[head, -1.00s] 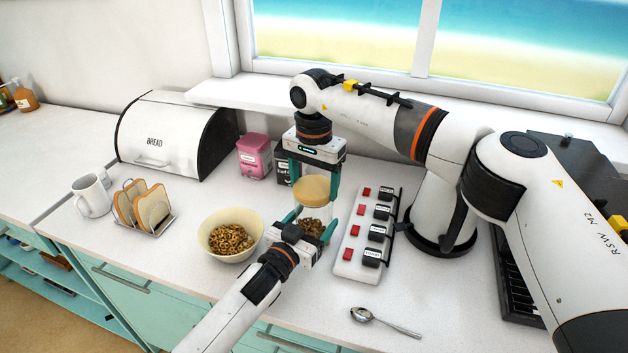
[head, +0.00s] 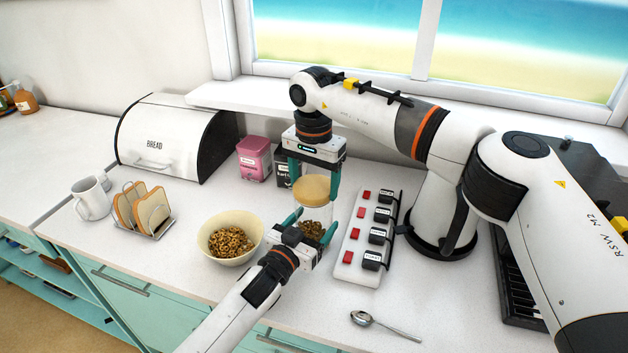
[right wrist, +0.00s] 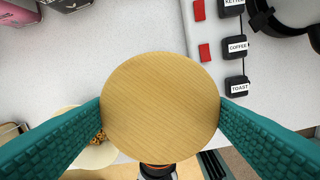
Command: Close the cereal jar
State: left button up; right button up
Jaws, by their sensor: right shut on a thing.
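The cereal jar (head: 312,212) is clear, upright on the counter, with brown cereal low inside. Its round wooden lid (head: 314,188) is level at the jar's mouth; I cannot tell whether it is fully seated. My right gripper (head: 313,184) points straight down and is shut on the lid, one teal finger on each side. In the right wrist view the lid (right wrist: 160,107) fills the space between the fingers and hides the jar. My left gripper (head: 308,229) comes in low from the front, its fingers against both sides of the jar, seemingly shut on it.
A cereal bowl (head: 231,237) stands just left of the jar. A switch strip (head: 350,255) lies close on the right, a spoon (head: 385,325) in front. A pink tin (head: 254,158) and a dark tin (head: 283,168) stand behind. A toast rack (head: 146,212) and bread bin (head: 175,137) are farther left.

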jog(key=shift+s+d+f, duration=0.1)
jog(key=shift+f, duration=0.85)
dwell(0.7)
jog(key=shift+r, duration=0.1)
jog(key=shift+r, duration=0.45)
jog(key=shift+r, duration=0.45)
